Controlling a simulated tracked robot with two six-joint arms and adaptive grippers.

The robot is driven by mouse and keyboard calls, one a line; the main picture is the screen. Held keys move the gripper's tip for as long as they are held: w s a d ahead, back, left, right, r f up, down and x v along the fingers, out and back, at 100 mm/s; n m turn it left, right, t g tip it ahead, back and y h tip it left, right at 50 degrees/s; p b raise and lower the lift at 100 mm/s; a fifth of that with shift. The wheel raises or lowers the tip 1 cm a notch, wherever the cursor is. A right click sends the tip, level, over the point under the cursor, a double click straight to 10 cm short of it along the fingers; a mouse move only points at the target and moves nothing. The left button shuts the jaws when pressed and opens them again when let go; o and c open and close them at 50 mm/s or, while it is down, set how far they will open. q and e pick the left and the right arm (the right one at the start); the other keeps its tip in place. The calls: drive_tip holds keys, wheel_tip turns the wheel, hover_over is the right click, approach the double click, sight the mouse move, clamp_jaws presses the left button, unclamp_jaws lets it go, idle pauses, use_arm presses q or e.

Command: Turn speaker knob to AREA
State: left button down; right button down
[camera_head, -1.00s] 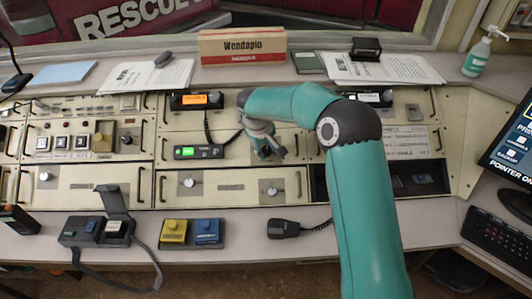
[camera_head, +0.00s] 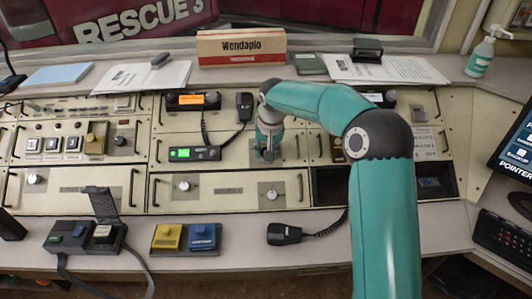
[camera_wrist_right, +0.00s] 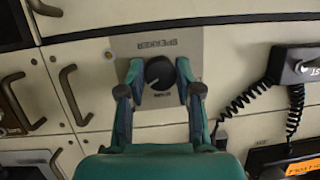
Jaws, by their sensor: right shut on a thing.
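The speaker knob (camera_wrist_right: 159,73) is a round dark knob on a grey plate (camera_wrist_right: 184,50) marked SPEAKER, upside down in the right wrist view. My right gripper (camera_wrist_right: 160,76) has one finger on each side of the knob and is shut on it. In the head view my right gripper (camera_head: 267,152) reaches down to the middle console panel and hides the knob. The AREA mark cannot be read. My left gripper is not in view.
A radio with a green display (camera_head: 194,153) sits left of my right gripper, with a hung microphone (camera_head: 244,107) above. A silver knob (camera_head: 271,192) and a handle (camera_head: 300,187) are below. A desk microphone (camera_head: 285,234) lies on the front ledge.

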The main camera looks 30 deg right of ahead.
drive_tip(key=shift+a+f, duration=0.1)
drive_tip(key=shift+a, duration=0.05)
idle(0.3)
drive_tip(key=c, duration=0.8)
unclamp_jaws()
drive_tip(key=shift+r, duration=0.2)
drive_tip(key=v, duration=1.1)
drive_tip(key=shift+s+r, duration=0.1)
drive_tip(key=shift+r, duration=0.15)
